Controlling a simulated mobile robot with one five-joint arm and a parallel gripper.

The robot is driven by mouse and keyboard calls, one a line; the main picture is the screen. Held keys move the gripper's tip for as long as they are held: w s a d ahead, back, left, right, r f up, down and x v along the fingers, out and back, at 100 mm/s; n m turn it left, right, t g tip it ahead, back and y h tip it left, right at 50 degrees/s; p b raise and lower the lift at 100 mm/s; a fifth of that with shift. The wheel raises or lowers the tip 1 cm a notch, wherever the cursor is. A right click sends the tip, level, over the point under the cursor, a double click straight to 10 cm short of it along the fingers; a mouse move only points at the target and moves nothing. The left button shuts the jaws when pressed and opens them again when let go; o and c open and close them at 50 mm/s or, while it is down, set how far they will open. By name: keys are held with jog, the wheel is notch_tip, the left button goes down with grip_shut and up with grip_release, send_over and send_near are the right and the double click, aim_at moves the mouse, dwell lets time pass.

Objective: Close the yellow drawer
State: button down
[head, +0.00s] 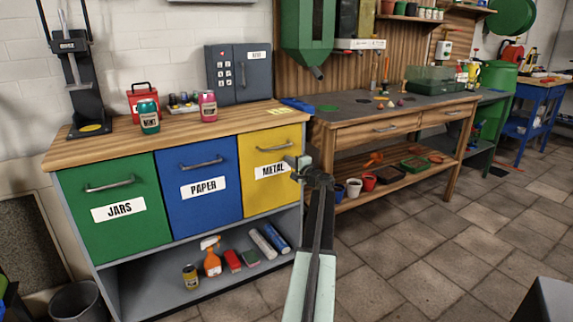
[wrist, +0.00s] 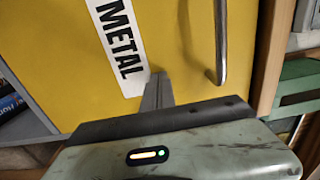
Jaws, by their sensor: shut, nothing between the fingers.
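The yellow drawer (head: 258,197) is the right one of three fronts in the wooden-topped cabinet, with a METAL label (head: 270,171) and a metal handle (head: 276,143). Its front looks about level with the blue front beside it, and I see no clear gap. My gripper (head: 291,162) is in front of its right part. In the wrist view the yellow front (wrist: 180,35) fills most of the picture. My gripper's fingers (wrist: 156,88) are shut and empty, pointing at the front between the label (wrist: 117,45) and the handle (wrist: 221,45). I cannot tell whether they touch it.
The blue PAPER front (head: 200,205) and green JARS front (head: 112,230) are to the left. An open shelf below holds a spray bottle (head: 211,258) and other items. A wooden workbench (head: 400,125) stands to the right. The tiled floor (head: 430,260) is clear at the right.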

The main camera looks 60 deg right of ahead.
jog(key=shift+w+d+r, duration=0.2)
jog(key=shift+d+r, duration=0.05)
jog(key=shift+d, duration=0.4)
jog(key=shift+a, duration=0.1)
jog(key=v, duration=1.5)
jog(key=shift+w+a+f, duration=0.2)
jog(key=shift+w+a, duration=0.05)
jog(key=shift+a, duration=0.15)
